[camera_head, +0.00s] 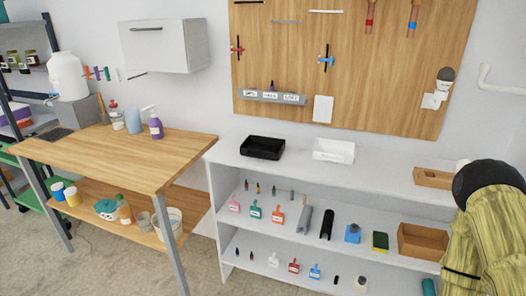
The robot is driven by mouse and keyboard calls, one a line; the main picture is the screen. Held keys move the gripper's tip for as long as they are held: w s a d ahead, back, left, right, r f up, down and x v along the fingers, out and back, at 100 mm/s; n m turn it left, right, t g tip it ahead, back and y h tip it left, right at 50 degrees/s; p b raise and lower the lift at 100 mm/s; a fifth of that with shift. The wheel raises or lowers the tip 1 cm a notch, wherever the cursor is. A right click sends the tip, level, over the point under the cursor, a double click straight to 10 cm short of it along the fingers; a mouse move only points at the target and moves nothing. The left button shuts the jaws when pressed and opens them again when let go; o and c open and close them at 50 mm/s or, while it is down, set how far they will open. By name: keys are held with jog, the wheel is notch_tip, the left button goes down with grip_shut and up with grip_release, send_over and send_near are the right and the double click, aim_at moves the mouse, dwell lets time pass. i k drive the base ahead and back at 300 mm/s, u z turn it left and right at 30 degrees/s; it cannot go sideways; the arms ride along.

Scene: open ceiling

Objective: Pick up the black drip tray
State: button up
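The black drip tray (262,154) is a shallow, rectangular, open tray. It sits on the top of the white shelf unit (380,178), near its left end and close to the wall. It looks empty and nothing covers it. My gripper is not in view.
A white tray (334,156) stands just right of the black one. A wooden tray (432,179) is farther right on the same top. A yellow-green jacket-like shape with a black round top (490,215) blocks the right edge. A wooden workbench (110,160) stands left; floor shows in front.

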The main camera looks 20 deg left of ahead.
aim_at(255, 146)
jog(key=k, duration=0.6)
jog(key=u, duration=0.75)
jog(key=i, duration=0.65)
jog(key=u, duration=0.7)
jog(key=i, duration=0.75)
jog(key=z, duration=0.25)
